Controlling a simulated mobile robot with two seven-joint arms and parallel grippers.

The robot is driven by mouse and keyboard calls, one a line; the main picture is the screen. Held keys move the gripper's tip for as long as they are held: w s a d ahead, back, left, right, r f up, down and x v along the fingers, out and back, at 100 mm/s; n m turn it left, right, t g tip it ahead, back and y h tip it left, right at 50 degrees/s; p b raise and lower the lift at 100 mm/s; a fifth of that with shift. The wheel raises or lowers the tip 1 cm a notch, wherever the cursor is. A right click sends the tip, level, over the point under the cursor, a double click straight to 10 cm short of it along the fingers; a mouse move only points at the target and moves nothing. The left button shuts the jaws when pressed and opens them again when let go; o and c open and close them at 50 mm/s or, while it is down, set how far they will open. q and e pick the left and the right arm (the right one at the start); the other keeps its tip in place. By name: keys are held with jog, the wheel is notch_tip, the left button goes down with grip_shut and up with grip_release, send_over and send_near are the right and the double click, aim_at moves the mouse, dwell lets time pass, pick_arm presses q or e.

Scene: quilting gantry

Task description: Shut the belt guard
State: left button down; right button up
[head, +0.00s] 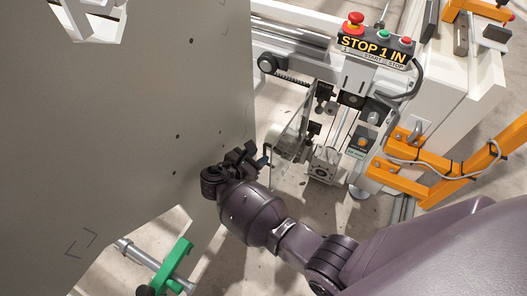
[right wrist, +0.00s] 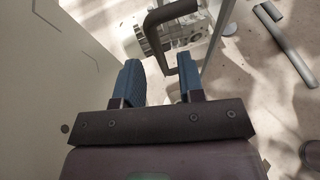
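My right gripper (head: 254,157) is beside a large pale panel, at the near end of the belt mechanism. In the right wrist view its two blue fingers (right wrist: 160,80) are apart, with no object clearly held between them. A dark bent handle (right wrist: 170,13) lies just beyond the fingertips; one leg reaches toward the gap, and I cannot tell whether it touches. What looks like the belt guard, a thin clear-looking framed piece (head: 287,139), stands just right of the gripper in the head view. Its hinge and exact angle are unclear. My left gripper is out of view.
The large pale panel (head: 120,110) fills the left side. A toothed belt (head: 292,79) runs behind the guard. A control box (head: 374,46) reading "STOP 1 IN" stands above right. Orange brackets (head: 430,185) are at right; a green clamp (head: 176,265) is at lower left.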

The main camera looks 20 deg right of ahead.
aim_at(265, 153)
jog(key=b+x, duration=0.1)
jog(key=x, duration=0.2)
jog(key=shift+w+d+f, duration=0.15)
jog(key=shift+d, duration=0.2)
grip_shut()
